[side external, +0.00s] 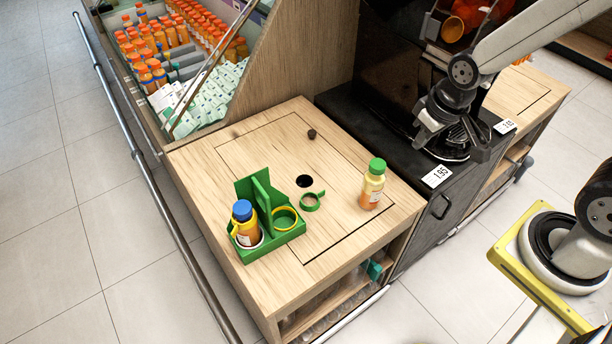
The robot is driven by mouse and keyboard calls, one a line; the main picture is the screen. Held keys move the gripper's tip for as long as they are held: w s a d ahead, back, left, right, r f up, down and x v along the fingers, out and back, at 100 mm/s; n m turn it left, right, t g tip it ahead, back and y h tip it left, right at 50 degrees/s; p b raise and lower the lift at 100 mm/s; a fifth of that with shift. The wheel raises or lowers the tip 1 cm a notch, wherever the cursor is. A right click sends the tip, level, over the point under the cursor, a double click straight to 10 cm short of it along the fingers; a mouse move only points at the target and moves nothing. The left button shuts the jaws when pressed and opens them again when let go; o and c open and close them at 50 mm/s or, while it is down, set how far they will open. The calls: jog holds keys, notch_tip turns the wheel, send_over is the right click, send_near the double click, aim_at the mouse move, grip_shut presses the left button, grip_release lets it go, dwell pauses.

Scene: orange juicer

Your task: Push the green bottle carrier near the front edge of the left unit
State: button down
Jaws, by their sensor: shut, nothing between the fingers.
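The green bottle carrier (285,236) stands on the wooden top of the left unit (345,243), near its left front corner. A bottle with a blue cap (245,225) stands upright in its left compartment. The other compartment, with a yellow ring (285,218), looks empty. A green ring-shaped piece with a handle (311,202) is just right of the carrier. My gripper (462,150) is shut and empty, over the black unit in the middle, well to the right of the carrier and apart from it.
A green-capped orange juice bottle (373,185) stands upright on the right of the wooden top. A small dark knob (312,134) and a dark hole (305,181) are on the top. A display case with several bottles (165,38) stands behind left. Price tags (437,176) lie on the black unit.

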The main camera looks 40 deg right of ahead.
jog(key=w+a, duration=0.5)
jog(key=w, duration=0.6)
jog(key=w+a+f+g, duration=0.1)
jog(key=w+a+f, duration=0.1)
jog(key=w+a, duration=0.5)
jog(key=w+a+f+g, duration=0.1)
jog(key=w+a, duration=0.6)
jog(key=a, duration=0.7)
jog(key=shift+w+a+f+g, duration=0.2)
jog(key=shift+w+f+g, duration=0.15)
jog(key=shift+f, duration=0.4)
jog(key=shift+f, duration=0.15)
jog(key=s+f, duration=0.4)
jog(key=f, duration=0.5)
jog(key=shift+f, duration=0.35)
jog(key=shift+d, duration=0.1)
